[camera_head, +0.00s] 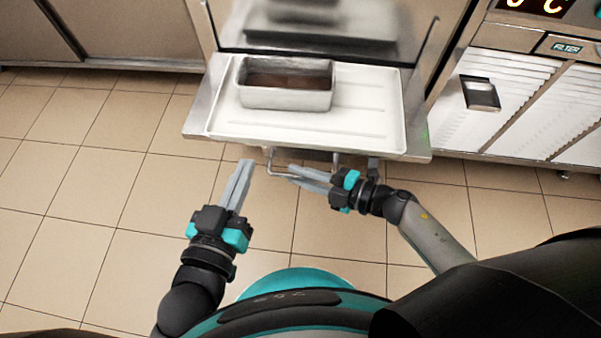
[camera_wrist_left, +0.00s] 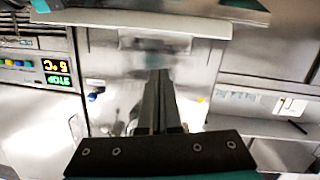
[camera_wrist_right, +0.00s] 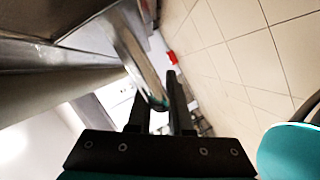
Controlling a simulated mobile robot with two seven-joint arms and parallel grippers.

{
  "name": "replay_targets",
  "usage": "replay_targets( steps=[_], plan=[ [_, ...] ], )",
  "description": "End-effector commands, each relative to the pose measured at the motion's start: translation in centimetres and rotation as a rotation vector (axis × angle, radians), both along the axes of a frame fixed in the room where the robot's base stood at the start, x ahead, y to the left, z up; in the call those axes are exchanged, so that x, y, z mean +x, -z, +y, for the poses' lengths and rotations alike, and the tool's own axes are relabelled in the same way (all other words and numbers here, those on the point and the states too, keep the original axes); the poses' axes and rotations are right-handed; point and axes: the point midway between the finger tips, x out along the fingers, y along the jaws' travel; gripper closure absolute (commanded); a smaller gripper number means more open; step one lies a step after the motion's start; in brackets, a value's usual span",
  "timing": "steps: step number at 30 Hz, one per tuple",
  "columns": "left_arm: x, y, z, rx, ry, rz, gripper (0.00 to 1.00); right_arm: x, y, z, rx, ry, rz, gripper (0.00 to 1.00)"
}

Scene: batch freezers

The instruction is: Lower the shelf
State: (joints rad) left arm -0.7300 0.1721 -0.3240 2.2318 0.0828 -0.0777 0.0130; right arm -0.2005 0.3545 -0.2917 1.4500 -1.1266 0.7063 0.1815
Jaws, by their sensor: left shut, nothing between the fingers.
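The shelf (camera_head: 370,125) is a pale tray-like surface on a steel ledge at the front of the machine. It appears level. A thin metal bar handle (camera_head: 285,174) hangs below its front edge. My right gripper (camera_head: 290,173) is just under that edge, close to the bar. In the right wrist view its fingers (camera_wrist_right: 155,100) are apart, with a metal bar (camera_wrist_right: 138,55) reaching in near their tips; I cannot tell if they touch it. My left gripper (camera_head: 246,168) is shut and empty, left of the handle and apart from the shelf. Its closed fingers (camera_wrist_left: 158,100) point at the steel front.
A rectangular metal pan (camera_head: 287,98) with brown content sits on the shelf. A machine with a slatted white front (camera_head: 510,95) stands to the right, and cabinets (camera_head: 130,30) stand at the back left. The tiled floor (camera_head: 100,200) to the left is clear.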

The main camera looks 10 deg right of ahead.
Motion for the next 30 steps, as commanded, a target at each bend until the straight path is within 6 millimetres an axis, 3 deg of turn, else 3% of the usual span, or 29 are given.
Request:
replay_targets(
  steps=[1,7,22,30],
  plan=[
    [0.0,0.1,0.0,0.000,0.000,0.001,1.00,-0.2,0.5,-0.1,-0.007,0.002,0.009,0.78],
    [0.0,0.1,0.0,0.000,0.000,0.001,1.00,-0.2,0.4,0.0,-0.004,-0.001,0.007,0.56],
    [0.0,0.1,0.0,0.002,0.000,0.003,1.00,-0.2,0.1,0.0,0.000,-0.003,0.004,0.55],
    [0.6,0.4,0.7,0.063,0.003,0.087,1.00,-1.2,-0.3,-1.4,-0.002,-0.003,0.006,0.55]
  ],
)
